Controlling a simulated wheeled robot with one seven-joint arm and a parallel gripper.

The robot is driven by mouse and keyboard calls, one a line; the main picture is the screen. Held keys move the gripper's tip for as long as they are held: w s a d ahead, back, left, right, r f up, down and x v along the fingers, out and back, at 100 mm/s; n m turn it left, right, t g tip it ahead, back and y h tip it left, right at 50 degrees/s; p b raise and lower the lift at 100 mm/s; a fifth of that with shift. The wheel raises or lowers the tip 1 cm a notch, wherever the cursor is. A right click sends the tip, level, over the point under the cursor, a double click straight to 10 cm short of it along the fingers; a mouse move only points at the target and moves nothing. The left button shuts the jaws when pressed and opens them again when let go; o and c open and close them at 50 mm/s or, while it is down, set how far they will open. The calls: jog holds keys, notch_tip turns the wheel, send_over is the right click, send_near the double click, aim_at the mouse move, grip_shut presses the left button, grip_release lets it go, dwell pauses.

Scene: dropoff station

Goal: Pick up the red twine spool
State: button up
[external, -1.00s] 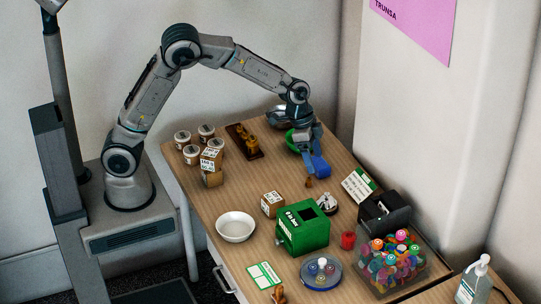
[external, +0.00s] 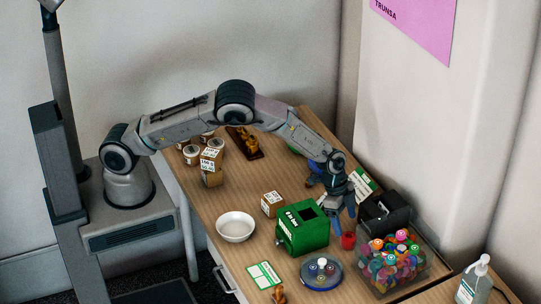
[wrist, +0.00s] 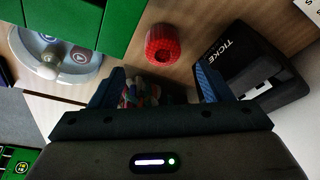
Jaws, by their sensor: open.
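The red twine spool (external: 348,240) stands on the wooden table between the green box and the black ticket machine. In the wrist view the spool (wrist: 162,44) shows a ribbed red side and a dark centre hole, ahead of the gap between my fingers. My gripper (external: 349,226) is open and empty, pointing down just above and beside the spool in the external view. In the wrist view my gripper (wrist: 158,84) has one blue finger on each side. I cannot tell the exact height between the fingertips and the spool.
The green box (external: 303,230) is left of the spool. The black ticket machine (external: 385,213) is to its right, close by. A white bowl (external: 235,227) stands farther left.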

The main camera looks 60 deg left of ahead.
aim_at(349, 235)
jog(key=shift+p+x, duration=1.35)
jog(key=shift+x, duration=2.3)
jog(key=shift+w+a, duration=0.15)
jog(key=shift+w, duration=0.05)
jog(key=c, duration=1.1)
